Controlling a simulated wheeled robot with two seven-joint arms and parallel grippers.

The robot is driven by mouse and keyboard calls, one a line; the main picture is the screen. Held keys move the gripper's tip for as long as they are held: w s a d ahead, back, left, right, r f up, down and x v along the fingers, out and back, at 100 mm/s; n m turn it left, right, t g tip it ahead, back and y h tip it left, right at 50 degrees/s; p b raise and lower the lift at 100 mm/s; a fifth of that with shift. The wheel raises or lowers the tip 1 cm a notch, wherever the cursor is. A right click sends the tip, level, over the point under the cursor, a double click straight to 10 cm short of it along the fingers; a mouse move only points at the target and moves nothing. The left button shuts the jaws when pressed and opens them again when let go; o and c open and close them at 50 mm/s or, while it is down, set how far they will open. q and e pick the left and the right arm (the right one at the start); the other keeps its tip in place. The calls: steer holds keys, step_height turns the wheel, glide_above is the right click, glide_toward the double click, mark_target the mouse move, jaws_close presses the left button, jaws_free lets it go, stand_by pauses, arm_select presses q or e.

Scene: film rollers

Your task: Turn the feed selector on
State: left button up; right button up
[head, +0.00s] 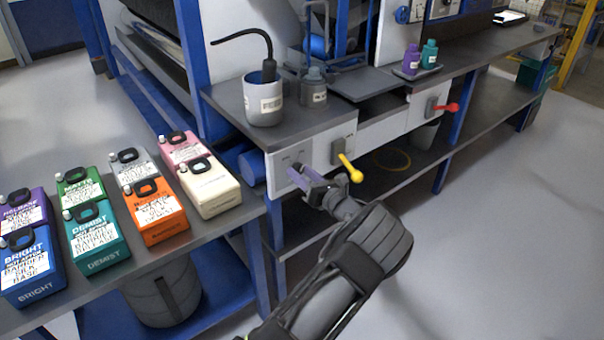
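My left gripper (303,176) is at the left end of the light front panel (285,160) below the grey bench top. Its purple-grey fingers point at the panel, and a small pale knob-like part (297,166) shows at their tips. This may be the feed selector; the fingers hide most of it, so I cannot tell its setting or whether they touch it. The finger gap is too small to judge. Just right of the gripper is a lever with a yellow handle (349,169). Farther right is a lever with a red handle (446,107). My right gripper is out of view.
Several labelled jugs, including an orange one (158,213), stand on the near-left table. A grey pot (263,103) and a small grey bottle (313,92) stand on the bench above the panel. The floor at right (500,230) is clear.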

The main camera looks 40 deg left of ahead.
arm_select(q)
steer(key=shift+o, duration=0.9)
steer(key=shift+r, duration=0.1)
steer(key=v, duration=0.7)
steer(key=shift+d, duration=0.35)
steer(key=shift+s, duration=0.1)
